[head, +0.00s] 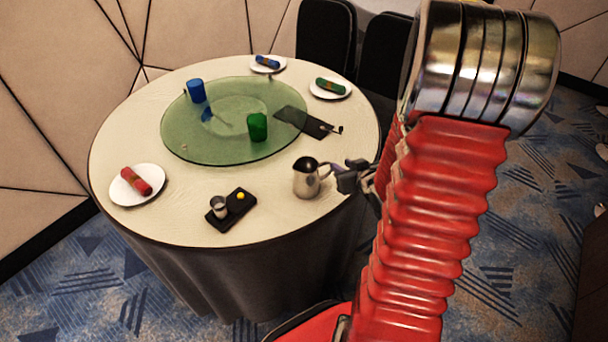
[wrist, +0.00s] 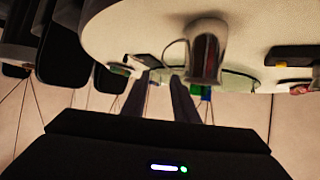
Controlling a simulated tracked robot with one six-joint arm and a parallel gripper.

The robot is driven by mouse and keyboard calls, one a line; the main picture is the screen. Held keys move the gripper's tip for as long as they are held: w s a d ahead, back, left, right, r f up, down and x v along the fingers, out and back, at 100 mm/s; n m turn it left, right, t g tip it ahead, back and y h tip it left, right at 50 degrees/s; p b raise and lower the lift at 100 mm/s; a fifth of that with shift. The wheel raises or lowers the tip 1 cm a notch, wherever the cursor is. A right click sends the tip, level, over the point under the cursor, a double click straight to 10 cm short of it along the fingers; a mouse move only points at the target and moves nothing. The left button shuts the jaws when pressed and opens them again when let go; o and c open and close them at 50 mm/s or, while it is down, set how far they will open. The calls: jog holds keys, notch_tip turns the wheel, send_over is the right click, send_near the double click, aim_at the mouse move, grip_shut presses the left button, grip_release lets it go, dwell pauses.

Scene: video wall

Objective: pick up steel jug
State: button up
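The steel jug (head: 307,178) stands upright near the right front edge of the round table, with its handle to the right. My gripper (head: 342,177) is just right of that handle in the head view. In the wrist view, which appears upside down, the jug (wrist: 206,48) is beyond the fingertips, in line with the right finger. Its thin handle loop is at the jug's left, near the fingertips. My gripper (wrist: 162,80) shows two dark fingers apart with a gap between them. I cannot tell whether a finger touches the handle.
The table (head: 270,215) has a green glass turntable (head: 180,130) with a blue cup (head: 196,91) and a green cup (head: 257,127). A black tray (head: 217,222) holding small items lies left of the jug. A dark mat (head: 300,121) lies behind it. Dark chairs (head: 326,35) stand behind the table.

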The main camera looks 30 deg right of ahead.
jog(key=s+f, duration=0.1)
jog(key=f+t, duration=0.1)
jog(key=s+f+m+t+y, duration=0.1)
jog(key=shift+s+d+f, duration=0.25)
jog(key=shift+s+f, duration=0.05)
jog(key=shift+f, duration=0.1)
jog(key=shift+w, duration=0.1)
